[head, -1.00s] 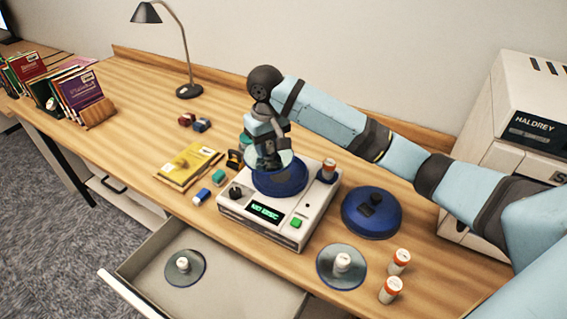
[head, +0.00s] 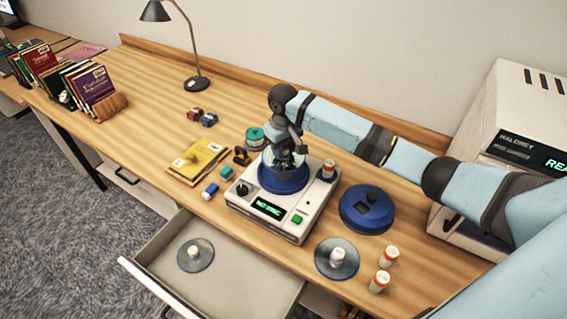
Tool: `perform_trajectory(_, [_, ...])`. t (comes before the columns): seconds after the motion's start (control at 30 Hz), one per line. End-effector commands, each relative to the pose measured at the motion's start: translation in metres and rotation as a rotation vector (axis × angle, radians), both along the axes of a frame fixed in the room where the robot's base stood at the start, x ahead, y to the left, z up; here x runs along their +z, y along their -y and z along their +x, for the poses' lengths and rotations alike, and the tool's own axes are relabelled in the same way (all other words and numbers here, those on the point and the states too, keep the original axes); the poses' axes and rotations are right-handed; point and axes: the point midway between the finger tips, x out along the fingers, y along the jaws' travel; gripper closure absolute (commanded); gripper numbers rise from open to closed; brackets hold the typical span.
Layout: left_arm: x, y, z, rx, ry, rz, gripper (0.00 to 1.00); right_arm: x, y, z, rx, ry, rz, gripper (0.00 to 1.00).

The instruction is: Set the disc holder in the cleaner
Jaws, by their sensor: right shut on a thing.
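The cleaner (head: 238,199) is a white box on the desk with a round blue basin (head: 285,184) on top, a dark knob, a green button and a display that seems to read "NO DISC". My right gripper (head: 284,160) points down over the basin. It is shut on a disc holder, whose clear disc (head: 270,161) shows around the fingers. The disc appears upright on edge or tilted and partly inside the basin; whether it touches the basin is unclear. The fingers hide the holder's knob. My left gripper is out of view.
A blue lid (head: 368,211) lies right of the cleaner. Discs with white knobs lie on the desk (head: 328,267) and in the open drawer (head: 203,263). A yellow book (head: 197,158) lies left.

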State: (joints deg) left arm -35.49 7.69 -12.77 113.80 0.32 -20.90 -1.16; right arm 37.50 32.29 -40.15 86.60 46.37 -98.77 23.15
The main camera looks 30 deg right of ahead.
Motion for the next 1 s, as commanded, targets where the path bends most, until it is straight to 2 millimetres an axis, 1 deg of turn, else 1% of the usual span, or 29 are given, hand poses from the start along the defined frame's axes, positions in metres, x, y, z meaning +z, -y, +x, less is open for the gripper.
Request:
perform_trajectory(0.03, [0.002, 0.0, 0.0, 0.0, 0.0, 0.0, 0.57, -0.009, 0.0, -0.001, 0.0, -0.003, 0.001, 0.9])
perform_trajectory(0.1, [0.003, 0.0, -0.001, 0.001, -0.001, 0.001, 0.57, -0.019, 0.0, 0.0, 0.0, -0.001, 0.001, 0.9])
perform_trajectory(0.33, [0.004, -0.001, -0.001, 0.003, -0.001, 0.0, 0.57, -0.035, 0.0, 0.0, 0.0, 0.0, 0.0, 0.9])
perform_trajectory(0.5, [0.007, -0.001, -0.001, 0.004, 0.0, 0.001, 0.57, -0.061, -0.001, -0.001, 0.0, -0.002, 0.0, 0.9])
perform_trajectory(0.57, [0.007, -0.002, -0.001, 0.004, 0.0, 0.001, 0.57, -0.068, 0.0, -0.001, 0.0, -0.002, 0.0, 0.9])
perform_trajectory(0.63, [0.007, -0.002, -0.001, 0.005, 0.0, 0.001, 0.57, -0.07, 0.0, 0.0, 0.0, 0.0, 0.0, 0.9])
perform_trajectory(0.93, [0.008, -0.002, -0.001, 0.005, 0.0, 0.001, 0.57, -0.072, 0.0, 0.0, 0.0, 0.001, 0.001, 0.9])
perform_trajectory(0.97, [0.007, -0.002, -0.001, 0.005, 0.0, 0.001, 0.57, -0.073, 0.0, 0.0, 0.0, 0.001, 0.001, 0.64])
perform_trajectory(1.0, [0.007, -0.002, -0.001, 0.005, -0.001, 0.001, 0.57, -0.073, 0.0, 0.0, 0.0, 0.001, 0.0, 0.55])
